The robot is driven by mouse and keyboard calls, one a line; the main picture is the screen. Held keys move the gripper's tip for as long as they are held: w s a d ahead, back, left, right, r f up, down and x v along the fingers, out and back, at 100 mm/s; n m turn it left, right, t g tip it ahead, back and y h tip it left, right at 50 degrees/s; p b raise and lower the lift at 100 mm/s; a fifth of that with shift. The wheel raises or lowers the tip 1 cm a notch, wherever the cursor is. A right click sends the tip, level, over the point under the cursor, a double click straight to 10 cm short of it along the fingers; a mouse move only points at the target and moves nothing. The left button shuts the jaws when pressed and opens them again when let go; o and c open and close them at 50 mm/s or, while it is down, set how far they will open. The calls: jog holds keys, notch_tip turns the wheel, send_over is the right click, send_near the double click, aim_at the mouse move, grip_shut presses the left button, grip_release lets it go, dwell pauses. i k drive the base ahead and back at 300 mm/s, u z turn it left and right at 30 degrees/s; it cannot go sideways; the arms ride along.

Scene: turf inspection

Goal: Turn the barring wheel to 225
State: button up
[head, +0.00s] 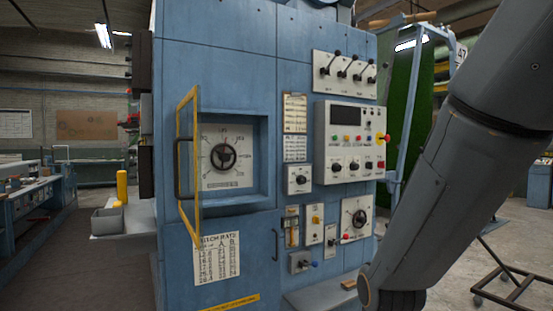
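A yellow-framed door (188,225) stands swung open at the recess's left edge. My arm crosses the right side; my gripper is out of view.
A control panel (352,142) with a dark display, buttons and knobs is right of the recess, below a row of levers (344,74). A grey bin (107,220) and yellow cylinder (122,186) are left. A wheeled stand (505,285) is lower right.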

aim_at(224, 157)
jog(key=z, duration=0.35)
jog(key=i, duration=1)
jog(key=u, duration=0.15)
